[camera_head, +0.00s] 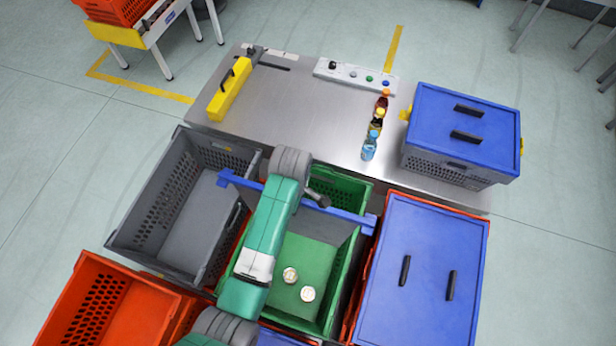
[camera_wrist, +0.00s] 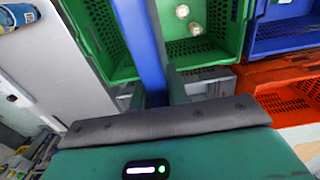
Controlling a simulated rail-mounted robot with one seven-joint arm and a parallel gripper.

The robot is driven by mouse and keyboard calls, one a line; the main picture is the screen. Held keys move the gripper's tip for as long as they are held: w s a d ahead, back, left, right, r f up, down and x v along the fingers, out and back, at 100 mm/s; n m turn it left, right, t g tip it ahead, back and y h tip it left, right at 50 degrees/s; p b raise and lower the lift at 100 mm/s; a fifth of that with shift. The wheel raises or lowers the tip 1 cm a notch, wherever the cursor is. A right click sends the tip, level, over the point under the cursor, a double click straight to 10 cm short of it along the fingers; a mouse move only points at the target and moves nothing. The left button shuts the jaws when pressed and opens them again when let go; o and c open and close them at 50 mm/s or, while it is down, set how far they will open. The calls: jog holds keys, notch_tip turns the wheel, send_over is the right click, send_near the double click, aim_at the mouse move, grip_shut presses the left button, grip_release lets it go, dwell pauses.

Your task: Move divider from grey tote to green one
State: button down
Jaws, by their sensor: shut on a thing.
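The divider (camera_head: 345,214) has a blue top bar and a grey panel below it. It is over the green tote (camera_head: 361,188), its bar running across the tote's width with its left end reaching toward the grey tote. My gripper (camera_head: 316,199) is shut on the bar; my arm hides part of it. In the wrist view the blue bar (camera_wrist: 140,42) runs between the fingers of my gripper (camera_wrist: 156,88). Two round pale-topped items (camera_head: 290,275) lie on the green tote's floor. The grey tote (camera_head: 150,215) looks empty. Whether the divider touches the green tote's walls I cannot tell.
A blue-lidded tote (camera_head: 420,270) stands right of the green tote. Open orange totes (camera_head: 95,300) are at the lower left. The steel table (camera_head: 300,115) behind holds several small bottles (camera_head: 375,130), a yellow holder (camera_head: 229,90) and another blue-lidded crate (camera_head: 460,130).

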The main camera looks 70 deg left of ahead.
jog(key=b, duration=0.2)
send_over(298, 231)
notch_tip(298, 231, down, 9)
notch_tip(298, 231, down, 26)
jog(key=b, duration=2.2)
jog(key=shift+a+f, duration=0.15)
jog(key=shift+a, duration=0.05)
jog(key=shift+w, duration=0.1)
jog(key=c, duration=1.3)
grip_release()
notch_tip(298, 231, up, 8)
jog(key=shift+f+p, duration=0.1)
jog(key=shift+p, duration=1)
